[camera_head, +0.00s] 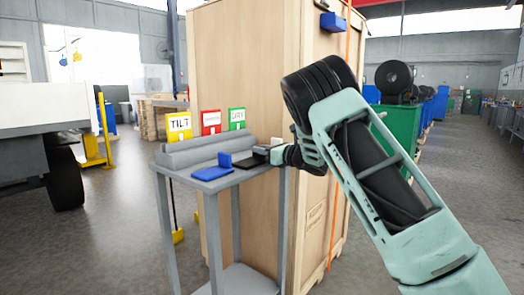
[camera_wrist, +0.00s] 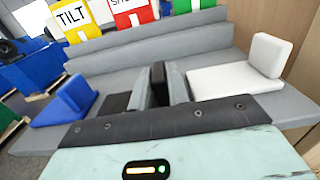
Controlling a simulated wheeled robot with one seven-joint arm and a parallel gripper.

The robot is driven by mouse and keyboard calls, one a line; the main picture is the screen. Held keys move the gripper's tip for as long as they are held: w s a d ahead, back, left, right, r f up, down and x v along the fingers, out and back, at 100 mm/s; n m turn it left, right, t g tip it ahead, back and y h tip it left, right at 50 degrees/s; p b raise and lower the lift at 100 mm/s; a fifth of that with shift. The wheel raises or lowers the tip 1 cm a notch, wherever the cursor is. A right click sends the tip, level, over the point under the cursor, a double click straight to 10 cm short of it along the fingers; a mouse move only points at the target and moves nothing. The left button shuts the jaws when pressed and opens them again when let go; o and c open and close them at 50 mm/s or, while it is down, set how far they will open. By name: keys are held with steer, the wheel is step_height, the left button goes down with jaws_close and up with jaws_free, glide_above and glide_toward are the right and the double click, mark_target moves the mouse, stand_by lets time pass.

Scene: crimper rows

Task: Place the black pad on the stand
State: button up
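The black pad (camera_wrist: 115,102) is L-shaped, with a flat part lying low and an upright part in the middle of the wrist view. In the head view it shows as a small dark shape (camera_head: 256,161) on the grey stand (camera_head: 222,184). My gripper (camera_wrist: 161,84) has its two grey fingers on either side of the upright part, with the black filling the gap between them. The fingers look closed on it. In the head view my gripper (camera_head: 272,153) is low at the stand's right end. Whether the pad touches the surface below cannot be told.
A blue L-shaped pad (camera_wrist: 72,103) lies to the left and a white one (camera_wrist: 235,80) to the right. Grey steps run behind them, with yellow (camera_head: 179,127), red (camera_head: 210,122) and green (camera_head: 237,119) signs. A tall wooden crate (camera_head: 240,60) stands close behind.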

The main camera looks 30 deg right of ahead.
steer(key=shift+o, duration=1.2)
steer(key=b+v, duration=0.1)
steer(key=v, duration=1.1)
